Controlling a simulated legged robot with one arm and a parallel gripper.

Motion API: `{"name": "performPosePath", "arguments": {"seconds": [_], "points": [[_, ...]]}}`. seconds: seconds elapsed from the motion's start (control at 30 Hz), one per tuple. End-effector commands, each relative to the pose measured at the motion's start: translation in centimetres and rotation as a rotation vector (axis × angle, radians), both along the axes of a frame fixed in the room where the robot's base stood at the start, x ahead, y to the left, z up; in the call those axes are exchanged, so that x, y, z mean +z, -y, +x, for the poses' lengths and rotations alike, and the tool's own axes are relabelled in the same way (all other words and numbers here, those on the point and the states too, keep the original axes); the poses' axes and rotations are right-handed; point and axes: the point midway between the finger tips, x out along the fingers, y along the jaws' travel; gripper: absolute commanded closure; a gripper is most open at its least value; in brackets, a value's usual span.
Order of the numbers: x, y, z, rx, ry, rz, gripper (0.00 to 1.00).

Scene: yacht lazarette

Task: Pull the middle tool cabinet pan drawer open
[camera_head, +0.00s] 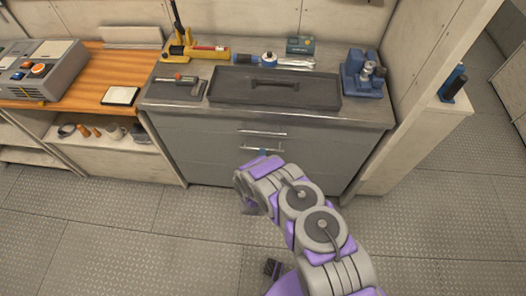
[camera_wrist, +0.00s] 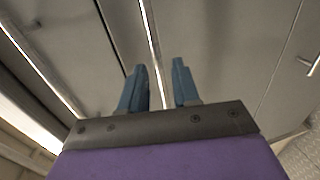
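The grey tool cabinet (camera_head: 210,150) stands under the worktop with its drawer fronts flush. In the wrist view my gripper (camera_wrist: 160,70) has two blue fingers spread apart. A bright metal strip (camera_wrist: 150,40) runs between them in the picture; I cannot tell whether they touch it.
A dark tray (camera_head: 275,90), a blue vise-like tool (camera_head: 364,75) and other tools lie on the cabinet top. A wooden bench (camera_head: 90,75) with shelves adjoins on the left. A pale partition (camera_head: 425,100) stands on the right. The foreground plated floor (camera_head: 120,235) is clear.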

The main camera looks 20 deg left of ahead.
Motion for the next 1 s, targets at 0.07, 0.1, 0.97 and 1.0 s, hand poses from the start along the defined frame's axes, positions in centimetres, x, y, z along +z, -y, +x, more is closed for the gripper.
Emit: {"name": "performPosePath", "arguments": {"seconds": [0.07, 0.1, 0.97, 1.0], "points": [[-0.4, -0.2, 1.4, -0.003, 0.001, 0.003, 0.69], [-0.4, -0.4, 2.0, -0.003, 0.002, 0.003, 0.69], [-0.8, -0.9, 4.0, 0.000, 0.000, 0.000, 0.97], [-0.8, -0.9, 4.0, 0.000, -0.001, 0.000, 1.00]]}}
